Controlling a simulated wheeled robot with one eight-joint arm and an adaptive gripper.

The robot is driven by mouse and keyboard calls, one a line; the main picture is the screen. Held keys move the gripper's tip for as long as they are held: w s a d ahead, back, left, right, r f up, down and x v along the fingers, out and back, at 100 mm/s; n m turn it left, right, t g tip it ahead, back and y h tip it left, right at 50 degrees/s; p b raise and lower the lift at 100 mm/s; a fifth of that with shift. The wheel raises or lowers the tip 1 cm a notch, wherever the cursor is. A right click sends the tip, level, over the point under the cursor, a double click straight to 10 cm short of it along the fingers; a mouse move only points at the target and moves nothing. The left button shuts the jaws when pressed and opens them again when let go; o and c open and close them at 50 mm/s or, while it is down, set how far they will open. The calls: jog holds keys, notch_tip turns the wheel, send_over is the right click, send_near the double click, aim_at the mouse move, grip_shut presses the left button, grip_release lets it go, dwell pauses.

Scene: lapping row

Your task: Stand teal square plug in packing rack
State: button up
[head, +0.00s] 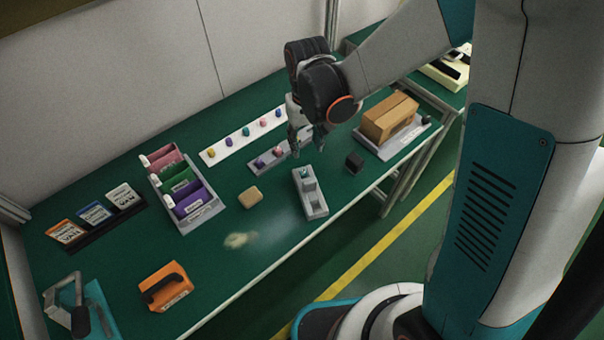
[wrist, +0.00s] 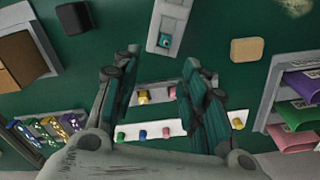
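My gripper (head: 307,143) is open and empty above the back half of the green table; its spread fingers also show in the wrist view (wrist: 158,95). A small teal piece, apparently the teal square plug (head: 305,173), sits at the far end of a grey stepped block (head: 317,207). In the wrist view, the teal piece (wrist: 165,41) lies beyond the fingertips, apart from them. A short grey rack (head: 256,168), likely the packing rack, holds purple and pink plugs and is partly hidden behind my gripper. In the wrist view, the rack (wrist: 157,100) shows between the fingers.
A white strip (head: 228,147) with several coloured plugs lies behind the short rack. A black cube (head: 354,162) and a cardboard box (head: 390,116) on a tray stand right. A tan block (head: 250,197) and a folder rack (head: 205,216) stand left. An orange case (head: 165,286) sits front left.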

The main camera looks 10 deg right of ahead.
jog(key=b, duration=0.2)
send_over(304, 168)
jog(key=s, duration=0.1)
jog(key=f, duration=0.5)
jog(key=shift+s+d+f, duration=0.1)
jog(key=shift+s+f, duration=0.1)
jog(key=shift+f, duration=0.1)
jog(key=f, duration=0.1)
jog(key=f+b, duration=0.1)
jog(key=f, duration=0.1)
jog(key=s+f+b, duration=0.1)
jog(key=f, duration=0.1)
jog(key=shift+a+f, duration=0.1)
jog(key=shift+a, duration=0.2)
jog(key=c, duration=0.9)
